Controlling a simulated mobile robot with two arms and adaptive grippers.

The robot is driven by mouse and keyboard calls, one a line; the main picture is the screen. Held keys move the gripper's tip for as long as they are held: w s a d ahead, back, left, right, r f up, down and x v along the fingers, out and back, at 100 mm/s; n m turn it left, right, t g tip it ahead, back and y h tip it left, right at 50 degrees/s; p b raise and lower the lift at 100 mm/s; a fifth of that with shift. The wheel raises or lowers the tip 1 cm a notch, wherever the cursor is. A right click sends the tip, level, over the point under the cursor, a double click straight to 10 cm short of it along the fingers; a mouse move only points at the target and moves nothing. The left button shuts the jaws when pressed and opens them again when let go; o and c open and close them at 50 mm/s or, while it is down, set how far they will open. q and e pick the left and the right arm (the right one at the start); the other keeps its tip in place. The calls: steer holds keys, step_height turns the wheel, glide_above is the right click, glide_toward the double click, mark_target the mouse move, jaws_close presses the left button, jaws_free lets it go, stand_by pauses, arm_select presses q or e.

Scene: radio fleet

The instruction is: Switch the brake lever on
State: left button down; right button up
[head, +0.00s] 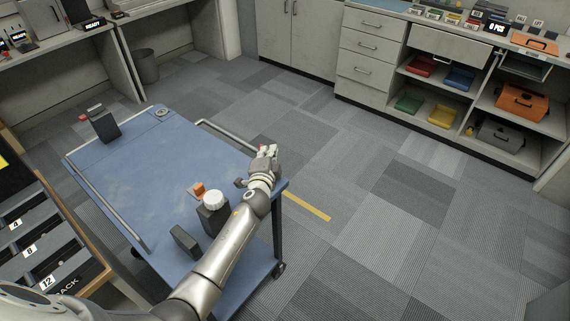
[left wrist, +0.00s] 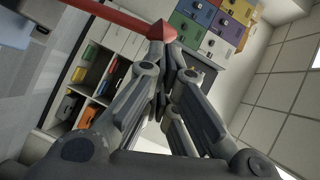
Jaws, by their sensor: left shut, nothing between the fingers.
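A red bar with a pointed end (left wrist: 105,15) runs across the top of the left wrist view; I take it for the brake lever. My left gripper (head: 268,152) is shut and empty at the near right corner of the blue cart. In the left wrist view its closed fingertips (left wrist: 165,48) are right at the bar's pointed end; I cannot tell whether they touch. Which way the lever is set cannot be told. My right gripper is not in view.
The carpet beyond is clear up to the grey cabinets.

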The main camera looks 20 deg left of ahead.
arm_select(q)
steer(key=shift+w+a+r, duration=0.1)
steer(key=shift+w+a, duration=0.15)
steer(key=shift+a, duration=0.35)
steer(key=shift+w+a+f, duration=0.1)
steer(key=shift+w+a, duration=0.1)
steer(key=shift+a, duration=0.4)
steer(key=shift+w+a+r, duration=0.1)
steer(key=shift+w+a, duration=0.15)
steer(key=shift+a, duration=0.35)
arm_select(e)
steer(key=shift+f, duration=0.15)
